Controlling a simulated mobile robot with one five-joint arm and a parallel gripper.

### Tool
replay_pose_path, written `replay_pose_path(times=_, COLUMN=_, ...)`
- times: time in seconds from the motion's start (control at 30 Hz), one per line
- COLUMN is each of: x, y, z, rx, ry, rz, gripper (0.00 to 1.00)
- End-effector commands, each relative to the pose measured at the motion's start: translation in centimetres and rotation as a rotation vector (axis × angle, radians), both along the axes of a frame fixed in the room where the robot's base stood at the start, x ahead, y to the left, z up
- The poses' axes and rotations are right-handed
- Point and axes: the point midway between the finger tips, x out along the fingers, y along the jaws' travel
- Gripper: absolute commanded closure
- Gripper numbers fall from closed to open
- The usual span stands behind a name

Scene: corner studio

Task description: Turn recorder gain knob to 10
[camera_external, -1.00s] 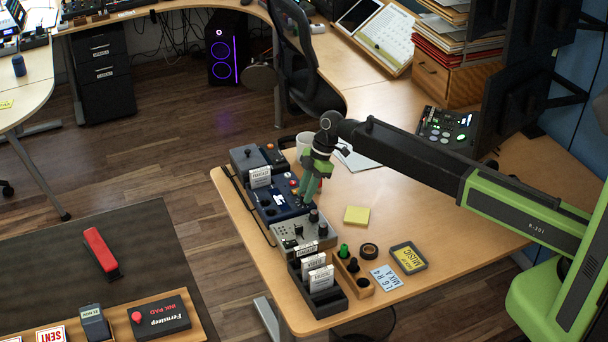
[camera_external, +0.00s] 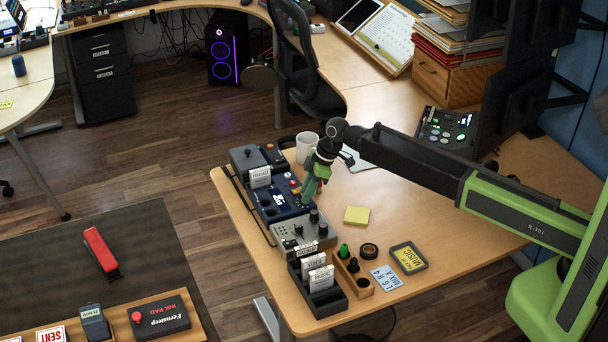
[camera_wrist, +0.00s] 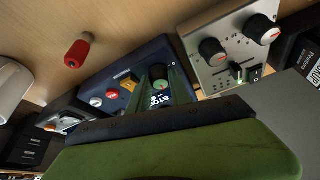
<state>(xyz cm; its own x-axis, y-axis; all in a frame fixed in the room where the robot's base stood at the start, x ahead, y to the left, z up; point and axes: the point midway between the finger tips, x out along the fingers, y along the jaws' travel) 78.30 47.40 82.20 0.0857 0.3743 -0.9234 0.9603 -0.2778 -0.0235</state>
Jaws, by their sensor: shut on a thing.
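The blue recorder (camera_external: 278,206) lies near the left edge of the desk, between grey devices. My gripper (camera_external: 308,198) reaches down to its right side in the external view. In the wrist view my green gripper fingers (camera_wrist: 160,88) are shut on the gain knob (camera_wrist: 158,76), a dark round knob on the recorder's blue panel (camera_wrist: 120,77). The knob is hidden by my gripper in the external view.
A grey unit with black knobs (camera_external: 291,234) stands close in front of the recorder. A white mug (camera_external: 305,148) stands behind my gripper.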

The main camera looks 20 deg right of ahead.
Motion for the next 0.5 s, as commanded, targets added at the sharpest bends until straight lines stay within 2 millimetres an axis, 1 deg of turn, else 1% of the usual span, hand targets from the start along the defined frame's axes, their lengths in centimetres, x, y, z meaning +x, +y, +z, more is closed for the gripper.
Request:
replay_pose_path(times=0.03, x=-0.27, y=-0.03, z=0.0, rx=0.0, ry=0.0, rz=-0.04, gripper=1.0)
replay_pose_path(times=0.5, x=-0.52, y=0.22, z=-0.01, rx=-0.001, ry=0.0, rz=-0.484, gripper=1.0)
